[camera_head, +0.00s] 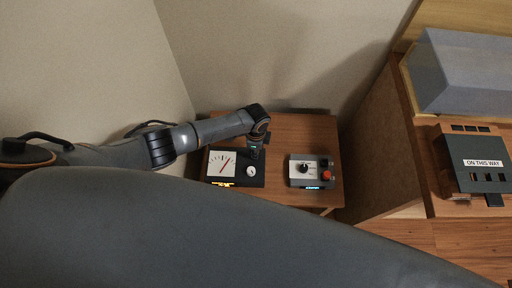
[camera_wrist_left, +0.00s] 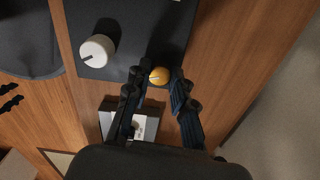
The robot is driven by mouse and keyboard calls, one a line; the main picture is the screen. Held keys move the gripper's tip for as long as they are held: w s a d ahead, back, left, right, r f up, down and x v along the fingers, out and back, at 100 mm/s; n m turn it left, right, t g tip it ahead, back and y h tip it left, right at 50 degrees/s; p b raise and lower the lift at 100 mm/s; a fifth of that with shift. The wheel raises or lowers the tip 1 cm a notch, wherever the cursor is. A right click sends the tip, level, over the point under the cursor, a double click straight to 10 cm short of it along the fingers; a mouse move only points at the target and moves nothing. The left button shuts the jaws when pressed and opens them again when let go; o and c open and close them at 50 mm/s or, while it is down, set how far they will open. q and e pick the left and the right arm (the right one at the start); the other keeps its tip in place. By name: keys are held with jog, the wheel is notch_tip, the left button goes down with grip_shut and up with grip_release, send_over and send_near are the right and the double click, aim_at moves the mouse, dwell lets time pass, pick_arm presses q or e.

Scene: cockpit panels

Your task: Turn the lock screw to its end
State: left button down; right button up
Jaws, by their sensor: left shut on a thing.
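The lock screw (camera_wrist_left: 159,76) is a small round yellow head with a dark slot, on the dark panel (camera_wrist_left: 135,25) in the left wrist view. My left gripper (camera_wrist_left: 158,82) is shut on it, with one fingertip on each side. In the head view my left gripper (camera_head: 255,152) points down at the upper right part of the gauge panel (camera_head: 213,180), and the screw is hidden there. A white knob (camera_wrist_left: 97,50) with a dark line stands beside the screw on the same panel. My right gripper is not in view.
The panel has a white gauge with a red needle (camera_head: 225,165). A grey box (camera_head: 299,178) with a black knob and a red button (camera_head: 326,174) stands to its right on the wooden table (camera_head: 305,127). A panel labelled "ON THIS WAY" (camera_head: 482,163) is at far right.

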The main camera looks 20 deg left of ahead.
pick_arm(q)
jog(key=n+p, duration=0.1)
jog(key=n, duration=0.2)
jog(key=shift+s+n, duration=0.1)
jog(key=shift+n, duration=0.3)
jog(key=n+p, duration=0.1)
jog(key=n, duration=0.2)
jog(key=shift+n, duration=0.3)
jog(key=n+p, duration=0.1)
jog(key=n, duration=0.3)
jog(key=shift+n+p, duration=0.5)
jog(key=shift+n, duration=0.8)
jog(key=c, duration=1.1)
grip_release()
